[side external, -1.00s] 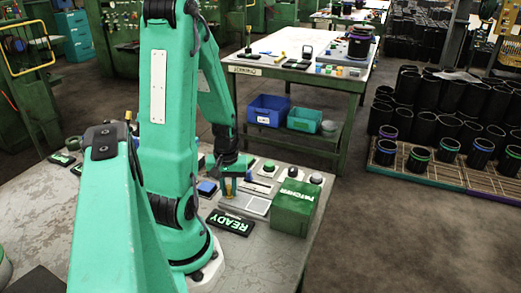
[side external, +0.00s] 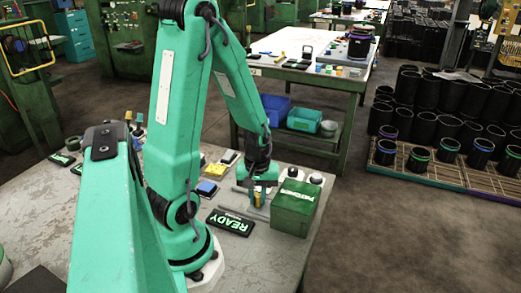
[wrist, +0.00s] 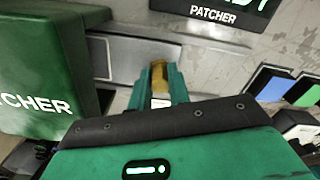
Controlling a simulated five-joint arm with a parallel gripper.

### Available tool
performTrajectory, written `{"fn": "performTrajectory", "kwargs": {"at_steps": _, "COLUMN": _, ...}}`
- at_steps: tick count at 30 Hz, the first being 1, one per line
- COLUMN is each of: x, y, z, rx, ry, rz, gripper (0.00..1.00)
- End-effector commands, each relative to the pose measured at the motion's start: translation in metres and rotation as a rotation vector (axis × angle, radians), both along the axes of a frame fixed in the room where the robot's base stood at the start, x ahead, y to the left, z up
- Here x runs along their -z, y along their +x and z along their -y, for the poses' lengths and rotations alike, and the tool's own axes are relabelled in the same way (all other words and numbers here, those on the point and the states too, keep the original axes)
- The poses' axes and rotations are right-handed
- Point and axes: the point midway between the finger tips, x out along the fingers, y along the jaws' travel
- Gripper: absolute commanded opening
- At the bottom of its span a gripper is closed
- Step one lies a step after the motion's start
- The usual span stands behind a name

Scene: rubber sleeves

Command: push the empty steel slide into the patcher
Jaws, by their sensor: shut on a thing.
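The patcher (side external: 296,209) is a green box with white lettering, at the right of the bench in the side view. It fills the left of the wrist view (wrist: 45,70). The steel slide (wrist: 123,60) is a flat grey plate with its outer part showing beside the patcher; its inner end is hidden. I see nothing lying on the visible part. My gripper (side external: 258,199) is low beside the patcher, shut on a brass-coloured handle (wrist: 158,75) at the slide's outer end. The fingers and wrist hide part of the slide.
A black READY sign (side external: 230,222) lies in front of the slide. A blue pad (side external: 207,188) and a yellow block (side external: 213,169) are to the left. A round-topped button (side external: 292,173) stands behind the patcher. The bench's right edge is close to the patcher.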

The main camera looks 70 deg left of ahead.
Motion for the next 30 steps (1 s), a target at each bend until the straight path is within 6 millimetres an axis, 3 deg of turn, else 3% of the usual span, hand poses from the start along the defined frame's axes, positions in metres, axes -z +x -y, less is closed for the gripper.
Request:
{"fn": "performTrajectory", "kwargs": {"at_steps": 14, "x": -0.0011, "y": 0.0115, "z": 0.0077, "rx": 0.003, "ry": 0.006, "rz": 0.010, "gripper": 0.00}}
{"fn": "performTrajectory", "kwargs": {"at_steps": 15, "x": -0.0011, "y": 0.0117, "z": 0.0077, "rx": 0.003, "ry": 0.005, "rz": 0.011, "gripper": 0.22}}
{"fn": "performTrajectory", "kwargs": {"at_steps": 18, "x": -0.0010, "y": 0.0111, "z": 0.0076, "rx": 0.003, "ry": 0.005, "rz": 0.010, "gripper": 0.40}}
{"fn": "performTrajectory", "kwargs": {"at_steps": 30, "x": -0.0019, "y": 0.0089, "z": 0.0076, "rx": 0.000, "ry": 0.003, "rz": 0.004, "gripper": 0.40}}
